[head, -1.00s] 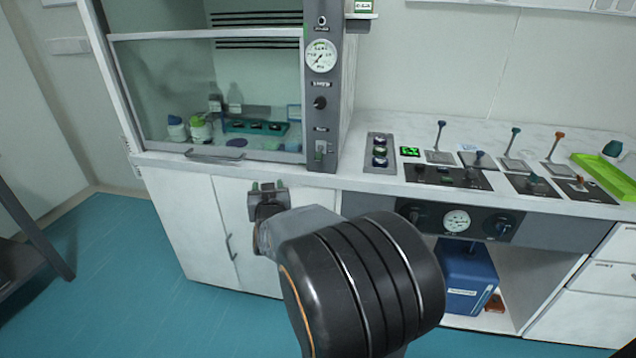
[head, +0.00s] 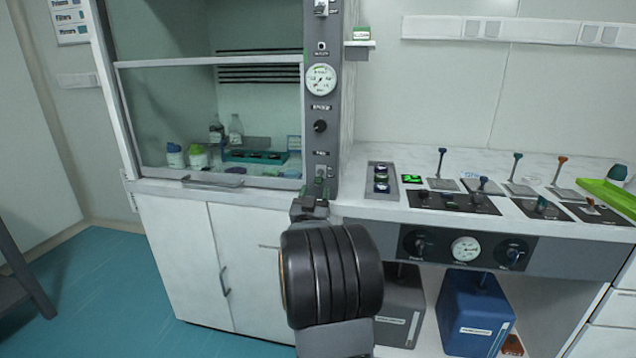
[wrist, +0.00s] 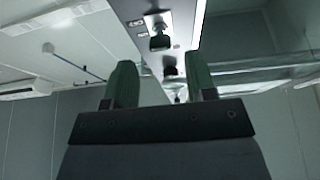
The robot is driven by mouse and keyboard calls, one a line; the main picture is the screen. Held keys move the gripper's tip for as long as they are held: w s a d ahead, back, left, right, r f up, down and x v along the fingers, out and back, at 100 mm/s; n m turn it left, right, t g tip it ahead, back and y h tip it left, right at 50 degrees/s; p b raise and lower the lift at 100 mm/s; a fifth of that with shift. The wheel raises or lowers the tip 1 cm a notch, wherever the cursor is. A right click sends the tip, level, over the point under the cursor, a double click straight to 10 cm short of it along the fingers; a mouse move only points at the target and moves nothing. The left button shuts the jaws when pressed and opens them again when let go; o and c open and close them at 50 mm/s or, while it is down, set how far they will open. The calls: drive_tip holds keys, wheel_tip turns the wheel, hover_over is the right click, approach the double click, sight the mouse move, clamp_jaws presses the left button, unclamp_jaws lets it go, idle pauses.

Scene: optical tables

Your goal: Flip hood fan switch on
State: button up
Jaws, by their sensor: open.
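The fume hood's grey control column (head: 321,100) carries a toggle-like switch (head: 321,7) at the top, a round gauge (head: 321,79), a dark knob (head: 320,126) and a lower switch (head: 321,171). The labels are too small to read, so I cannot tell which switch is the fan's. My gripper (head: 309,203) is just below the column's foot, in front of the hood's front edge, and holds nothing. In the wrist view my two green fingers (wrist: 160,72) stand apart. The column (wrist: 188,22) shows beyond them with a dark control (wrist: 159,40) on it.
The hood's glass sash (head: 210,120) with its handle (head: 212,180) is left of the column. A worktop with button box (head: 381,180), levers and a green tray (head: 610,194) extends right.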

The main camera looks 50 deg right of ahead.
sight(318, 182)
drive_tip(key=shift+x, duration=2.45)
drive_tip(key=shift+c, duration=0.5)
drive_tip(key=c, duration=0.8)
